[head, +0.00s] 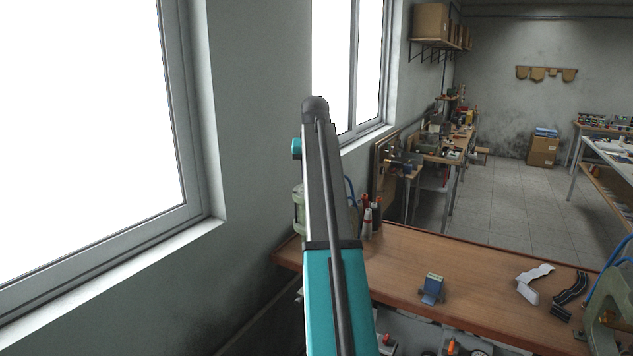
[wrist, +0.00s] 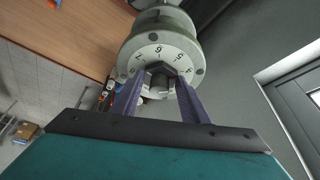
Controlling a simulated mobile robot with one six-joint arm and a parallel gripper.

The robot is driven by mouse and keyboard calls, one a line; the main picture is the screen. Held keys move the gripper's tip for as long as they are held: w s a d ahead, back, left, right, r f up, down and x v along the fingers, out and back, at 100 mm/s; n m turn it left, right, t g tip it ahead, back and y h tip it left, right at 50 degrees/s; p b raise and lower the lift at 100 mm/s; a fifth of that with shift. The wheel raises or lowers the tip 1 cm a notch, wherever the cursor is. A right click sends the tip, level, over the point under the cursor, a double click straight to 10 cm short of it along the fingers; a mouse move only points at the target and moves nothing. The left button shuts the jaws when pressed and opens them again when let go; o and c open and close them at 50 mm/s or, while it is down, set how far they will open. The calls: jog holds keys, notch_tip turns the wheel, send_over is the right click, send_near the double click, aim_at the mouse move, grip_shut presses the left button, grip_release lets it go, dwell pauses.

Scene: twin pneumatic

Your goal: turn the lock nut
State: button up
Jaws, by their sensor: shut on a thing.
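In the wrist view a pale round dial (wrist: 147,52) with numbers faces me, on the end of a grey-green machine body (wrist: 165,18). A dark hexagonal lock nut (wrist: 159,69) sits at the dial's centre. The two purple-grey fingers of my gripper (wrist: 160,80) reach to the nut, one on each side, and are shut on it. In the head view my arm covers the gripper and the nut. Only a strip of the green machine (head: 299,207) shows left of the arm.
A second green machine (head: 604,325) stands at the right edge. A wall with windows (head: 258,120) is close on the left.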

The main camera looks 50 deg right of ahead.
dwell(0.3)
jog(key=o, duration=1.1)
jog(key=shift+c, duration=0.2)
jog(key=shift+r, duration=0.1)
jog(key=p+v, duration=0.3)
jog(key=v, duration=1)
jog(key=shift+r+p, duration=0.35)
jog(key=shift+s, duration=0.1)
